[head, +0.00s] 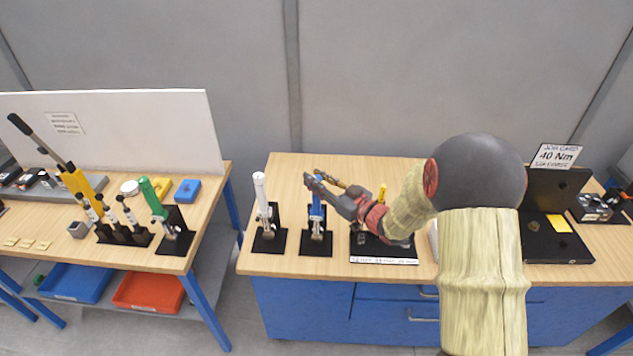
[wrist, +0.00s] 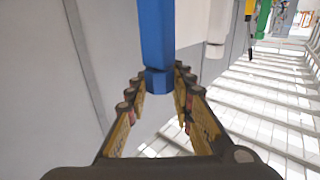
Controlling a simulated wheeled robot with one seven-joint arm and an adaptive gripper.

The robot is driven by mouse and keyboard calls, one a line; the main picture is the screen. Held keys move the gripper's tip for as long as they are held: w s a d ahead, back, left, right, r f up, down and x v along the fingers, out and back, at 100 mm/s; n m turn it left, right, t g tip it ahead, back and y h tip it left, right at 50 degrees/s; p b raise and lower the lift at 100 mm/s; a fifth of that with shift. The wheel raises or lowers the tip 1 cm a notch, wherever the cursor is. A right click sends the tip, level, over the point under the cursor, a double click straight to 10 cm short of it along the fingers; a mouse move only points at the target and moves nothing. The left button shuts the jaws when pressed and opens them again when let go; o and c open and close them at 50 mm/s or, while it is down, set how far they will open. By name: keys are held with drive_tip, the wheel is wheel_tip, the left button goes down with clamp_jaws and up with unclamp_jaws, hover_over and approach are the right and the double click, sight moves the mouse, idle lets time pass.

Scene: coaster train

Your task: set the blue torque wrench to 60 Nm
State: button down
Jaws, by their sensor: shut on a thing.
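The blue torque wrench (head: 316,212) stands upright in a black stand (head: 316,245) on the right-hand bench. My gripper (head: 317,181) is at its upper end, reaching in from the right. In the wrist view, the blue wrench (wrist: 157,38) runs down from the top edge, and its end lies between the fingers of my gripper (wrist: 158,82). The gripper is shut on that end. Any scale or set value on the wrench is too small to read or hidden.
A white wrench (head: 261,195) stands close to the left. A black tray (head: 385,248) with a yellow-topped tool (head: 382,193) is to the right, partly behind my arm. A card (head: 555,156) at the back right reads "40 Nm". A green wrench (head: 154,200) stands on the left bench.

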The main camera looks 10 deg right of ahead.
drive_tip(key=m+t+h+b, duration=0.1)
drive_tip(key=m+h+b, duration=0.1)
drive_tip(key=h, duration=0.1)
drive_tip(key=m+t+h+b, duration=0.1)
drive_tip(key=m+h+b, duration=0.1)
drive_tip(key=shift+a+f+h+b, duration=0.2)
drive_tip(key=shift+h+b, duration=0.2)
drive_tip(key=shift+d+r+m+t+h+b, duration=0.1)
drive_tip(key=shift+m+t+h+b, duration=0.2)
drive_tip(key=shift+m+h+b, duration=0.75)
drive_tip(key=shift+d+r+h+b, duration=0.15)
drive_tip(key=shift+h+b, duration=0.35)
drive_tip(key=shift+h, duration=0.35)
drive_tip(key=c, duration=1.5)
unclamp_jaws()
drive_tip(key=s, duration=1.2)
